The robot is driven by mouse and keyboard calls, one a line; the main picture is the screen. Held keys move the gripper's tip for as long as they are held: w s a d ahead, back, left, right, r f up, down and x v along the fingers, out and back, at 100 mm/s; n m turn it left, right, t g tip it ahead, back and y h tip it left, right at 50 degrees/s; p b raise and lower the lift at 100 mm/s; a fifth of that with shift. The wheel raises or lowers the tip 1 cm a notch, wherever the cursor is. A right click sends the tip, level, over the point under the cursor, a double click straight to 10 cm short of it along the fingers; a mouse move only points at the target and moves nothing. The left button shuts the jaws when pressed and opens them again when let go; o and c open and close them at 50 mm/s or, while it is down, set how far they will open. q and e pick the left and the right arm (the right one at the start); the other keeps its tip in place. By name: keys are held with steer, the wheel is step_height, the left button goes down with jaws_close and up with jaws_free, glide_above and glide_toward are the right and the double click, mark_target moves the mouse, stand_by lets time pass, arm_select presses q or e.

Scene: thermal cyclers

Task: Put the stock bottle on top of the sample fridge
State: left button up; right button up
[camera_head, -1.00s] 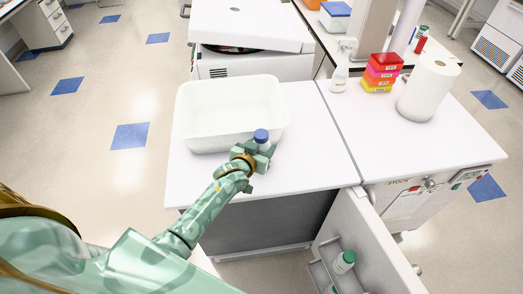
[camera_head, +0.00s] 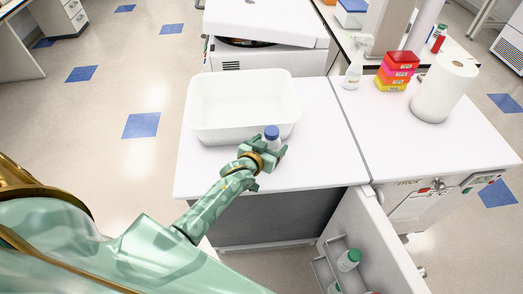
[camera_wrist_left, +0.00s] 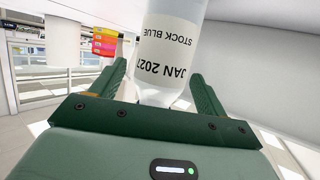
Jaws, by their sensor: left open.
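The stock bottle (camera_head: 271,133), white with a blue cap, is upright at the white worktop of the left cabinet (camera_head: 325,130), just in front of a white tub. In the left wrist view the bottle (camera_wrist_left: 172,45) shows a label reading "STOCK BLUE" and "JAN 2027". My left gripper (camera_head: 270,151) is open around it, with one finger (camera_wrist_left: 116,78) and the other (camera_wrist_left: 205,95) on either side, gaps showing. The bottle's base is hidden by the gripper in the head view, so its contact with the top is unclear. My right gripper is not in view.
The white tub (camera_head: 240,130) stands behind the bottle. An open door (camera_head: 378,240) holds green-capped bottles (camera_head: 348,260). The top right of the bottle is clear.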

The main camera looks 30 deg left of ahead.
arm_select(q)
steer(key=p+v, duration=0.2)
steer(key=v, duration=0.8)
steer(key=shift+s+r, duration=0.2)
steer(key=shift+s, duration=0.1)
